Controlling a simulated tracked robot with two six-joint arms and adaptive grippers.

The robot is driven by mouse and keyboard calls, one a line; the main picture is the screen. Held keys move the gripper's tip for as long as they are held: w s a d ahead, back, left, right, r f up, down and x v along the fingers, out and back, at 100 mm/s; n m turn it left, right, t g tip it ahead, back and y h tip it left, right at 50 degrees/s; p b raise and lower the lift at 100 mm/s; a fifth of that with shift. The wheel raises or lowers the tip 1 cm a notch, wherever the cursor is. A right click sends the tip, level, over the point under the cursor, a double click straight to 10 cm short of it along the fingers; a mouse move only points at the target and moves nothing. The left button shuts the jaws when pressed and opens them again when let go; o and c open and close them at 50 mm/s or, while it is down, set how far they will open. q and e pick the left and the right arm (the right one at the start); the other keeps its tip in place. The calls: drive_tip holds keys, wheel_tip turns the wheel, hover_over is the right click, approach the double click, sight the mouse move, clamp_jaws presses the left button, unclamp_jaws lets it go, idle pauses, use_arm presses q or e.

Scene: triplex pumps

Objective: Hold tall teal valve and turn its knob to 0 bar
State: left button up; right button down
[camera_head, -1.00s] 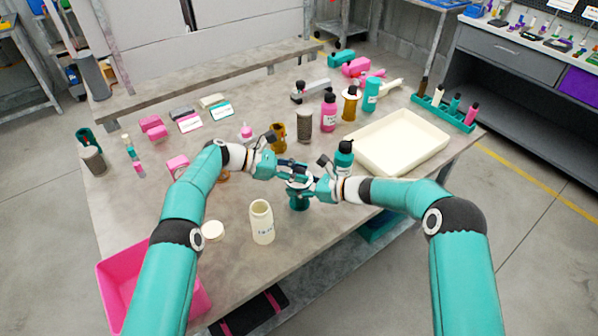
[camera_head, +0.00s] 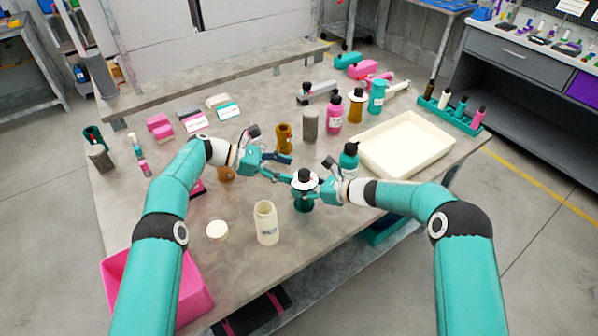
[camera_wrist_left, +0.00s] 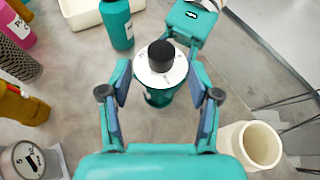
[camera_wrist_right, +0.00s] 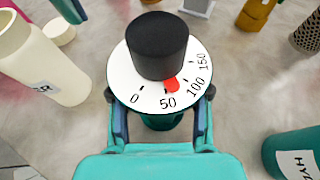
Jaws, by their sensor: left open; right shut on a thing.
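The tall teal valve (camera_head: 303,203) stands upright on the table. It has a white dial (camera_wrist_right: 130,90) and a black knob (camera_wrist_right: 157,45) on top. In the right wrist view the red pointer (camera_wrist_right: 172,85) sits between 50 and 100, nearer 50. My right gripper (camera_head: 318,193) is shut on the valve body below the dial. My left gripper (camera_head: 282,168) is open and empty, just left of the valve. In the left wrist view the black knob (camera_wrist_left: 162,56) and dial show ahead, between the left fingertips (camera_wrist_left: 162,85).
A teal bottle (camera_head: 348,160) is close behind the right gripper. An amber bottle (camera_head: 284,140) stands behind the left gripper. A cream tray (camera_head: 440,160) lies right, a pink bin (camera_head: 195,295) front left.

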use_arm(q)
drive_tip(key=v, duration=0.6)
drive_tip(key=shift+a, duration=0.2)
drive_tip(key=w+f+n+t+y, duration=0.1)
drive_tip(key=f+n, duration=0.1)
drive_tip(key=w+f+n+t+y, duration=0.1)
drive_tip(key=w+f+n, duration=0.1)
drive_tip(key=f+n, duration=0.1)
drive_tip(key=w+a+f+n+t+y, duration=0.1)
drive_tip(key=f+n+y, duration=0.1)
drive_tip(key=f, duration=0.1)
drive_tip(key=shift+w+f, duration=0.15)
drive_tip(key=shift+f, duration=0.05)
drive_tip(key=shift+s+n+t+y, duration=0.2)
drive_tip(key=shift+n+t+y, duration=0.1)
drive_tip(key=shift+n+y, duration=0.2)
drive_tip(key=s+d+r+y, duration=0.2)
drive_tip(key=s+d+r, duration=0.2)
drive_tip(key=s+r, duration=0.4)
drive_tip(key=t, duration=0.1)
approach(304, 172)
drive_tip(key=shift+m, duration=0.4)
drive_tip(key=x, duration=1)
drive_tip(key=shift+w+f, duration=0.15)
